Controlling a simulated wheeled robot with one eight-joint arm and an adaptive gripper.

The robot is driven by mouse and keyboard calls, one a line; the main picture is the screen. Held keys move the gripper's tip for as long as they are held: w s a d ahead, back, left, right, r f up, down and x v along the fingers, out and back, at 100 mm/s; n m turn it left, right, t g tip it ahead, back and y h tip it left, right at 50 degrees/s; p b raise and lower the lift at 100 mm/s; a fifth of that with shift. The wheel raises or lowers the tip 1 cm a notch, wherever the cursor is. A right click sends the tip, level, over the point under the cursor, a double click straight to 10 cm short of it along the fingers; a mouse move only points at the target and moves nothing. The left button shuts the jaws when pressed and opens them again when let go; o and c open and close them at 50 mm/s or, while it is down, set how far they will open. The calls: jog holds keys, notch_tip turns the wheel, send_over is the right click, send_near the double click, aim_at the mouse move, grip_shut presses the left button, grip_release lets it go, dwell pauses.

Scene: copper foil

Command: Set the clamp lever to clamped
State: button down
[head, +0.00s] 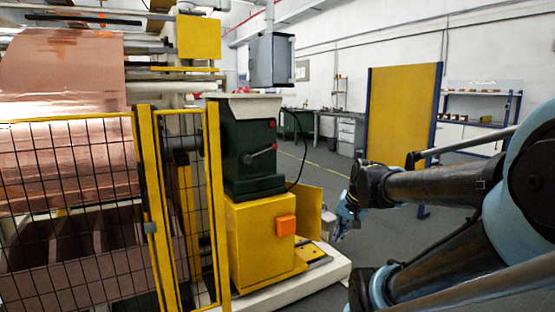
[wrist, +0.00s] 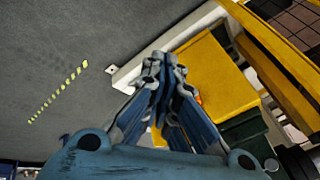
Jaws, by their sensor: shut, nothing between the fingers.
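My gripper (head: 340,228) is to the right of the housing and lower than the lever, apart from both. In the wrist view my gripper (wrist: 163,62) has its blue fingers together, with nothing between them. The green housing (wrist: 247,140) shows partly at the lower right there; I cannot make out the lever in that view.
The housing stands on a yellow base (head: 256,245) with an orange box (head: 286,225), on a pale plinth (head: 310,285). A yellow mesh guard (head: 140,215) fronts the copper foil (head: 62,75) at left. A yellow panel (head: 400,110) stands behind my arm. Grey floor (head: 335,172) lies between.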

jog(key=w+a+r+m+t+y, duration=0.1)
jog(key=w+a+r+m+y, duration=0.2)
jog(key=w, duration=0.6)
jog(key=w+a+r+m+t, duration=0.2)
jog(key=w+a+r+m, duration=0.25)
jog(key=w, duration=0.45)
jog(key=w+a+r+m+t+y, duration=0.1)
jog(key=w+a+r+m+y, duration=0.25)
jog(key=w, duration=0.55)
jog(key=w+a+f+m+t, duration=0.1)
jog(key=w+a+m+t, duration=0.1)
jog(key=w+a+m, duration=0.2)
jog(key=w+a+f+m+t, duration=0.1)
jog(key=w+a+m+t, duration=0.2)
jog(key=w+m, duration=0.7)
jog(key=shift+w+a+t, duration=0.3)
jog(key=shift+w+a, duration=0.35)
jog(key=shift+w, duration=3.45)
jog(key=shift+w+f, duration=0.1)
jog(key=x, duration=1)
jog(key=shift+s+d+r, duration=0.1)
jog(key=shift+s+r, duration=0.15)
jog(key=shift+r, duration=0.7)
jog(key=shift+s+r, duration=0.25)
jog(key=shift+r, duration=0.75)
